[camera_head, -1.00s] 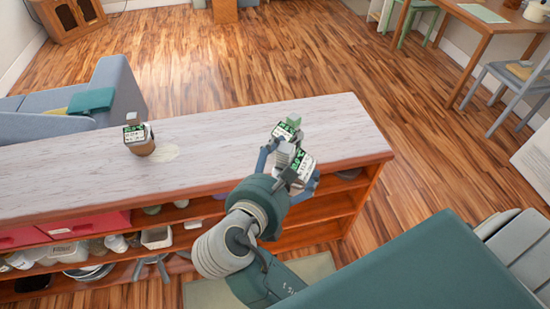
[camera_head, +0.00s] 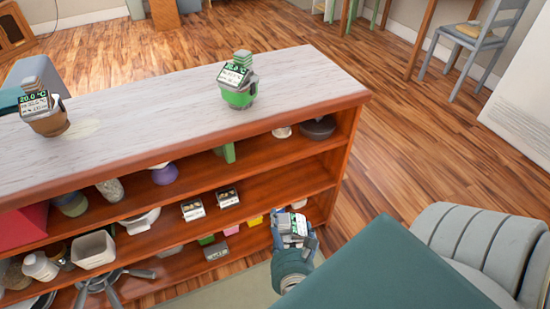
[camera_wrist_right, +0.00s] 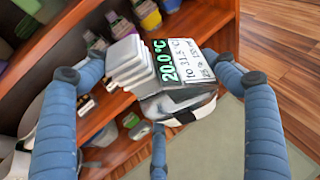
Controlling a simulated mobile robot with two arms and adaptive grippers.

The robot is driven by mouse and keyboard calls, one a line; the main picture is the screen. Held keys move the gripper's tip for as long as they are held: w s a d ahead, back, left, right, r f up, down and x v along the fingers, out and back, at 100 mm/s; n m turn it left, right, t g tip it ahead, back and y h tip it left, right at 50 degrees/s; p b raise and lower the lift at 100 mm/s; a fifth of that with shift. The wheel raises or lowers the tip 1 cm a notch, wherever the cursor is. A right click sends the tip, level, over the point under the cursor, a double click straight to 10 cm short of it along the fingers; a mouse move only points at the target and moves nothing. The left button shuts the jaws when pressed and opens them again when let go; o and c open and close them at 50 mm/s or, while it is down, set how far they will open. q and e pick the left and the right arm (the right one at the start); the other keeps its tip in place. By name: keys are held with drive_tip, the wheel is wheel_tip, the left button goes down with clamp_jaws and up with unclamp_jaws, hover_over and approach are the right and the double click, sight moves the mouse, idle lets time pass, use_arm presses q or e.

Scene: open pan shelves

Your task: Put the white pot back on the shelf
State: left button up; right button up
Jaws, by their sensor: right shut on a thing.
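My right gripper (camera_head: 296,240) is low in front of the right end of the shelf unit. It is shut on the white pot (camera_head: 299,223), which carries a small display and stacked pale plates on top. In the right wrist view the pot (camera_wrist_right: 203,106) sits between the blue fingers of the gripper (camera_wrist_right: 150,100), with its display reading 20.0 °C; it looks tilted there. The wooden shelf unit (camera_head: 262,188) has open shelves under a pale top. My left gripper is not in view.
A green pot (camera_head: 239,96) and a brown pot (camera_head: 48,122), both with displays, stand on the top. Two small display items (camera_head: 193,210) and (camera_head: 227,197) sit on the middle shelf. A dark bowl (camera_head: 318,127) is on the upper shelf.

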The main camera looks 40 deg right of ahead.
drive_tip(key=f, duration=0.2)
drive_tip(key=s+f+b, duration=0.1)
drive_tip(key=shift+d+f, duration=0.25)
drive_tip(key=shift+f, duration=0.15)
drive_tip(key=shift+s+f, duration=0.2)
drive_tip(key=shift+f, duration=0.05)
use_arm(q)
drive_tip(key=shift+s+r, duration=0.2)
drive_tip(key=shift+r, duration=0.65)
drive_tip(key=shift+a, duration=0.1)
